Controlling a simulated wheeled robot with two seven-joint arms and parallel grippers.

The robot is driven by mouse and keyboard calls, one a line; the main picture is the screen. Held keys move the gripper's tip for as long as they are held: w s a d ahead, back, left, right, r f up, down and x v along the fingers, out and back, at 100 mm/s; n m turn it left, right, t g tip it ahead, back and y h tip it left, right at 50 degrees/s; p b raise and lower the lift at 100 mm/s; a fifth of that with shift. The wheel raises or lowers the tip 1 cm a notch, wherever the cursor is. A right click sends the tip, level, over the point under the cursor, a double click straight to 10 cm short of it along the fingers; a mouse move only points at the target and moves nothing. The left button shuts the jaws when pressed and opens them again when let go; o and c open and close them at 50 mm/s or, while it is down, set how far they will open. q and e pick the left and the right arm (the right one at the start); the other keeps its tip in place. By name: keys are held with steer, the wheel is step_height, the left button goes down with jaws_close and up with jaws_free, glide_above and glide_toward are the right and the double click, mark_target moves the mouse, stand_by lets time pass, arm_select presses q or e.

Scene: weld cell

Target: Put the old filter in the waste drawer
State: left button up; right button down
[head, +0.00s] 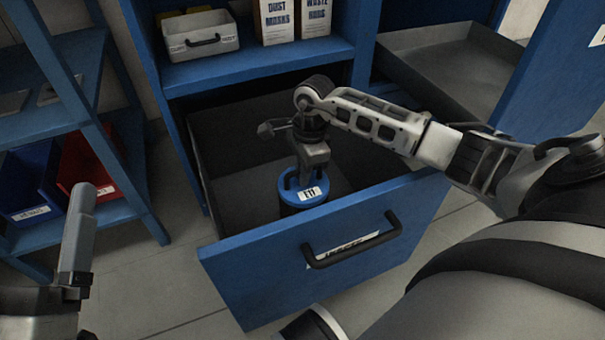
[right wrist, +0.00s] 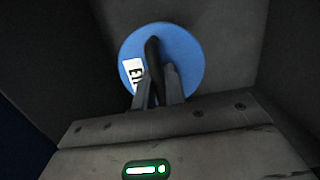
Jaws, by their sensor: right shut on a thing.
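The old filter (head: 313,196) has a round blue top with a white label and a handle, and a dark body below. It is inside the open waste drawer (head: 330,247), near the front. My right gripper (head: 303,176) reaches down into the drawer and is shut on the filter's handle. In the right wrist view the fingers (right wrist: 158,90) close on the dark handle over the blue top (right wrist: 190,60). I cannot tell whether the filter touches the drawer floor. My left gripper (head: 76,240) is at the lower left, partly out of frame and empty as far as it shows.
The drawer front has a black handle (head: 350,243). A shelf (head: 260,65) above it holds a grey bin (head: 200,35) and boxes. A blue rack at left holds a blue bin (head: 32,185) and a red bin (head: 88,170). A grey tray (head: 450,75) is at the back right.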

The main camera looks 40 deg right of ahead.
arm_select(q)
steer(key=shift+s+r+m+h, duration=0.1)
steer(key=shift+r+m+h, duration=0.3)
steer(key=shift+r+m, duration=0.1)
arm_select(e)
steer(key=shift+w+f, duration=0.1)
steer(key=shift+f, duration=0.35)
arm_select(q)
steer(key=shift+t, duration=0.3)
arm_select(e)
steer(key=shift+f, duration=0.15)
arm_select(q)
steer(key=shift+r, duration=0.15)
arm_select(e)
steer(key=c, duration=1.5)
jaws_free()
steer(key=shift+o, duration=0.2)
